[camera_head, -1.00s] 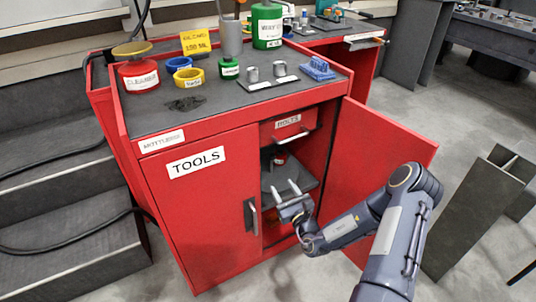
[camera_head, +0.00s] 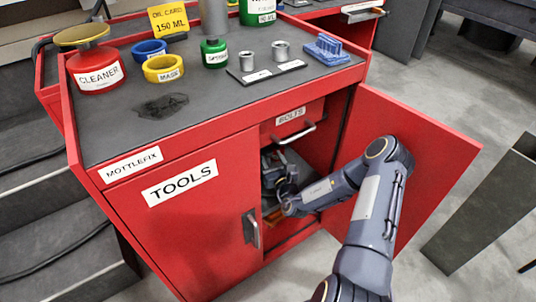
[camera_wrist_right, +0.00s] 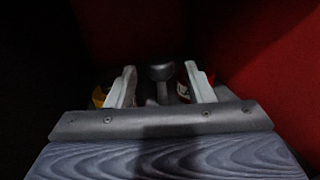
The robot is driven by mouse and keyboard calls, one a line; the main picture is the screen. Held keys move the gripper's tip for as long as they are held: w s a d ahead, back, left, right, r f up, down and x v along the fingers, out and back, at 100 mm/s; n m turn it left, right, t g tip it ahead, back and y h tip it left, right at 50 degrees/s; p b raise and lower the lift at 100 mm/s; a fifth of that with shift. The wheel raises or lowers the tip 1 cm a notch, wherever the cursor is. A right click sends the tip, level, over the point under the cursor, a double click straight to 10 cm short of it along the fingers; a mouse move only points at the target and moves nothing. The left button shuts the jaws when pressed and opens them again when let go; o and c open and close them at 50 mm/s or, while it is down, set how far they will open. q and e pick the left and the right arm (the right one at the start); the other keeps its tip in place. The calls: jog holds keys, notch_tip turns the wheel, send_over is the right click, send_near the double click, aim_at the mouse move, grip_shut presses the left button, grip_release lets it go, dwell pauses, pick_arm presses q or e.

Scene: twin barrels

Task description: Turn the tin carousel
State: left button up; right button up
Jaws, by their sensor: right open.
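The tin carousel stands inside the open right half of the red cabinet, mostly hidden by my right gripper and arm in the head view. My right gripper (camera_head: 280,172) reaches into this opening, under the BOLTS drawer. In the right wrist view the right gripper (camera_wrist_right: 161,90) is open, its two pale fingers spread apart. A dark round-topped knob (camera_wrist_right: 162,72) shows between and beyond the fingertips; I cannot tell whether they touch it. Partly hidden tins show behind the fingers: a yellow one (camera_wrist_right: 99,96) at left and a pale and red one (camera_wrist_right: 183,90) at right. My left gripper is not in view.
The red door (camera_head: 415,175) stands open to the right of my arm. The TOOLS door (camera_head: 190,215) is shut. The BOLTS drawer (camera_head: 292,128) has a protruding handle above my gripper. Cleaner, rings, sockets and a blue rack stand on the cabinet top.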

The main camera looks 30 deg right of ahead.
aim_at(270, 155)
jog(key=shift+w+d+b, duration=0.15)
jog(key=shift+w+b, duration=0.1)
jog(key=shift+w, duration=0.6)
jog(key=shift+w+d+b, duration=0.15)
jog(key=shift+w+b, duration=0.05)
jog(key=shift+w, duration=0.6)
jog(key=shift+c, duration=0.3)
jog(key=shift+r, duration=0.1)
grip_shut()
